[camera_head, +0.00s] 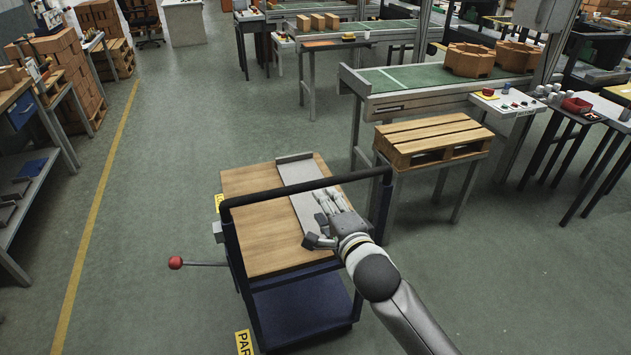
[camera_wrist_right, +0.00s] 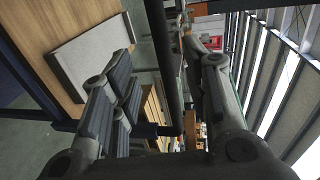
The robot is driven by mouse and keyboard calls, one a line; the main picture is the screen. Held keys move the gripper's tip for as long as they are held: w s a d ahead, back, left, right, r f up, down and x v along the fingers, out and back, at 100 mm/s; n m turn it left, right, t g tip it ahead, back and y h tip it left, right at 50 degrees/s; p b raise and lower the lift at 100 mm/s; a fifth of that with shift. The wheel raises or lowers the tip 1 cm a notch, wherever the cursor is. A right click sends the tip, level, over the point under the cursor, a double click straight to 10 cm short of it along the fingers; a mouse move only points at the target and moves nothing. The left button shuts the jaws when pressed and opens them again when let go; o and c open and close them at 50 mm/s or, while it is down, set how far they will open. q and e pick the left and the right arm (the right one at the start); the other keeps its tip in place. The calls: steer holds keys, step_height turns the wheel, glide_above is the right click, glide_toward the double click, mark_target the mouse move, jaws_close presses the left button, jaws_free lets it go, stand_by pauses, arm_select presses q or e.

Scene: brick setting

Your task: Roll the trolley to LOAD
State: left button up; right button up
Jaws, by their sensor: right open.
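The trolley (camera_head: 262,222) stands on the floor at the centre of the head view, with a wooden top, a dark blue frame and a lower shelf. Its black handle bar (camera_head: 300,189) runs across the near side of the top and shows in the right wrist view (camera_wrist_right: 160,40). My right gripper (camera_head: 318,217) is open at the bar. In the right wrist view, the bar passes between its spread fingers (camera_wrist_right: 161,62); I cannot tell whether they touch it. A red-knobbed lever (camera_head: 176,263) sticks out at the left. My left gripper is out of view. No LOAD marking is readable.
A grey tray (camera_head: 297,182) lies on the trolley top. A yellow label reading "PAR" (camera_head: 243,343) is partly hidden by the trolley. A pallet on a stand (camera_head: 432,140) and a conveyor (camera_head: 420,80) stand at right. Open floor lies left, up to a yellow line (camera_head: 97,200).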

mark_target(314, 187)
steer(key=p+x, duration=0.1)
steer(key=x, duration=0.8)
steer(key=shift+r, duration=0.1)
steer(key=shift+p+x, duration=0.35)
steer(key=shift+x, duration=0.6)
steer(key=shift+c, duration=0.3)
jaws_close()
